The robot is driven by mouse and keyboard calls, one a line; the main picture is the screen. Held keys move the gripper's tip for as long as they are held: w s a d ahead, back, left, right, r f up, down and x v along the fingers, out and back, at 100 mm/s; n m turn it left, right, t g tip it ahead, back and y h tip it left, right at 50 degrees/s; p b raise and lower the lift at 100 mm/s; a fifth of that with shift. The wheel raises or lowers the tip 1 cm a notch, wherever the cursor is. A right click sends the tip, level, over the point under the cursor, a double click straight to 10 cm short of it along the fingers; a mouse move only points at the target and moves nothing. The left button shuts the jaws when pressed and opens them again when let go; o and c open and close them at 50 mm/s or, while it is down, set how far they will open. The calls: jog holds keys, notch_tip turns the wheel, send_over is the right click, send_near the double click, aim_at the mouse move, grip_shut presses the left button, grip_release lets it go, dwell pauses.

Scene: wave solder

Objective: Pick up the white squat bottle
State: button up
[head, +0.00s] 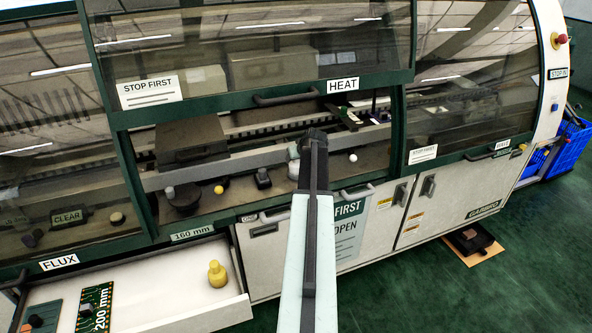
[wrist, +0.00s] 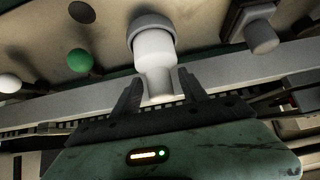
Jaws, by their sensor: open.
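The white squat bottle (wrist: 153,47) is in the wrist view, just beyond and between my fingertips. It has a wide white body, a grey band at its far end and a narrower pale part toward me. My gripper (wrist: 158,84) is open, with one dark finger on each side of that narrower part. I cannot tell whether a finger touches it. In the head view my gripper (head: 313,138) reaches into the machine's open bay, and a pale shape just left of it may be the bottle, mostly hidden.
A grey rail (head: 225,166) crosses the bay. Knobs stand near it: a yellow one (head: 218,189) and a white one (head: 353,157). The raised glass hood (head: 250,45) hangs above. An open drawer (head: 170,285) at lower left holds a yellow bottle (head: 217,273).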

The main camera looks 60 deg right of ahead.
jog(key=shift+f, duration=0.1)
grip_shut()
jog(key=shift+r+p, duration=2.5)
